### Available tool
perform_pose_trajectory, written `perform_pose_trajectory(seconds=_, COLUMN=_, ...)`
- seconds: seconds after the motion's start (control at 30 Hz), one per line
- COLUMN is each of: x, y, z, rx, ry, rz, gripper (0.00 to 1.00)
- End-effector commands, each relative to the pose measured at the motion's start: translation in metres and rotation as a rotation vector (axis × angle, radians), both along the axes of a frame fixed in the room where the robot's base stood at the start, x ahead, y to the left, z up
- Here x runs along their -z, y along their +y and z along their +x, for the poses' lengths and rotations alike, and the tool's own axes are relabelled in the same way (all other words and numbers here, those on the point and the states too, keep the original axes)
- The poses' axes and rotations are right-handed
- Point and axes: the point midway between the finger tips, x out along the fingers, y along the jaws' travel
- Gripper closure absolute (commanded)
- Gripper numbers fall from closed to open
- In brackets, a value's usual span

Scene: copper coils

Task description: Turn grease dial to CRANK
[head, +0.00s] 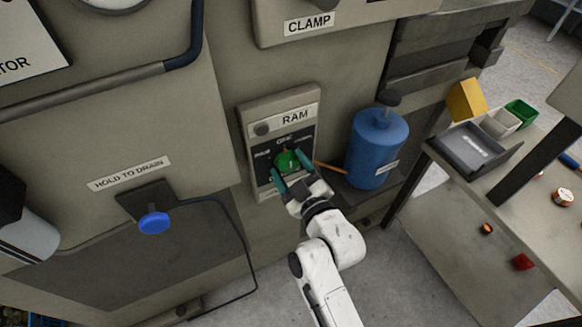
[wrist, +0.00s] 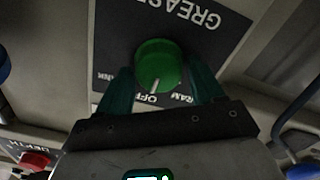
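The green grease dial (head: 287,161) sits on a dark plate on the RAM panel. It also shows in the wrist view (wrist: 158,64), where the plate reads GREASE, upside down. Its white pointer line points at the OFF label (wrist: 150,98). The RAM label (wrist: 182,98) is on one side of OFF, and a partly hidden label ending in ANK (wrist: 106,77) is on the other. My gripper (head: 289,168) has its teal fingers apart, one on each side of the dial, empty or only lightly touching; I cannot tell whether they touch it.
A blue canister (head: 377,150) stands on a ledge just right of the panel. A blue HOLD TO DRAIN knob (head: 154,222) is at lower left. A shelf with bins (head: 480,146) is at right. In the wrist view a red button (wrist: 35,160) is at lower left.

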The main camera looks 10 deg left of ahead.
Motion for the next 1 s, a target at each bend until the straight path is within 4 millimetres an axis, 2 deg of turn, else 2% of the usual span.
perform_pose_trajectory(seconds=0.03, x=0.0000, y=-0.0001, z=0.0000, rx=0.000, ry=0.000, rz=0.000, gripper=0.39)
perform_pose_trajectory(seconds=0.4, x=0.0001, y=-0.0001, z=-0.0002, rx=0.000, ry=0.000, rz=0.000, gripper=0.71)
perform_pose_trajectory(seconds=0.73, x=0.0002, y=-0.0003, z=-0.0002, rx=0.000, ry=0.034, rz=0.047, gripper=0.71)
perform_pose_trajectory(seconds=1.0, x=-0.0002, y=-0.0008, z=0.0002, rx=0.000, ry=0.138, rz=0.201, gripper=0.71)
